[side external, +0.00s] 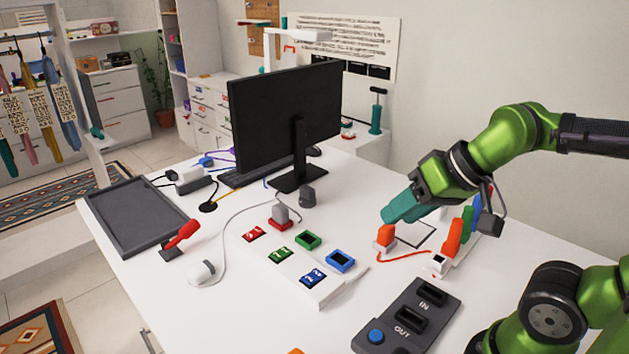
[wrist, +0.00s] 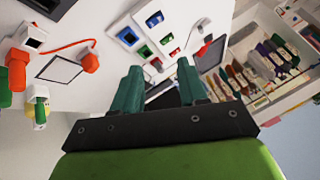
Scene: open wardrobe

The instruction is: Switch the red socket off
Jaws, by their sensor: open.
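The white socket strip (side external: 318,292) lies on the desk with three coloured sockets and three matching switch tiles. The red socket (side external: 279,225) is at the far end, with a grey plug (side external: 280,212) in it. The red switch (side external: 254,234) lies beside it; its on or off position is too small to read. The strip also shows in the wrist view (wrist: 140,17). My gripper (side external: 390,218) has teal fingers, which stand apart in the wrist view (wrist: 160,85) with nothing between them. It hovers right of the strip, above an orange-red plug (side external: 385,236).
A monitor (side external: 285,115) stands behind the strip. A grey IN/OUT box (side external: 385,335) is in front, and a white holder with coloured pieces (side external: 455,250) is at right.

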